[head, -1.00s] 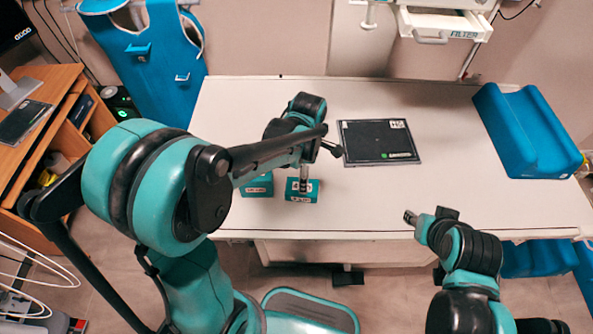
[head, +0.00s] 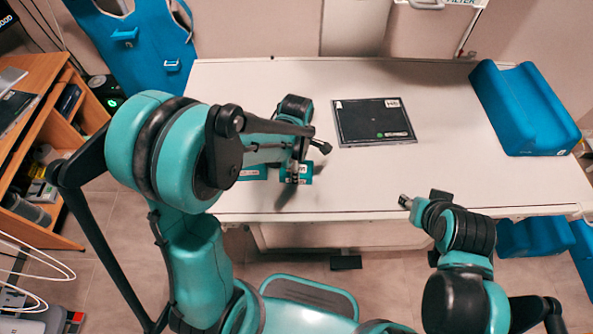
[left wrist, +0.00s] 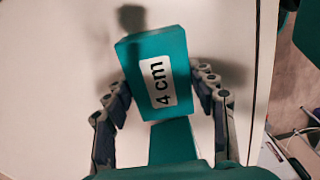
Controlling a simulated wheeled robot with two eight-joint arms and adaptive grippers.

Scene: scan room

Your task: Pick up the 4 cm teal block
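The teal block with a white "4 cm" label (left wrist: 158,75) sits between the two dark fingers of my left gripper (left wrist: 160,92) in the left wrist view. The fingers touch its sides and are shut on it. In the head view the same block (head: 298,177) hangs below my left wrist, with a shadow apart from it on the white table (head: 400,180), so it is off the surface. My right gripper (head: 405,202) is over the table's front edge, away from the block; its fingers are too small to read.
Another teal block (head: 252,174) stands just left of the held one, partly hidden by my arm. A black panel (head: 375,121) lies mid-table. A blue cushion (head: 525,108) lies at the right end. The table between panel and cushion is clear.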

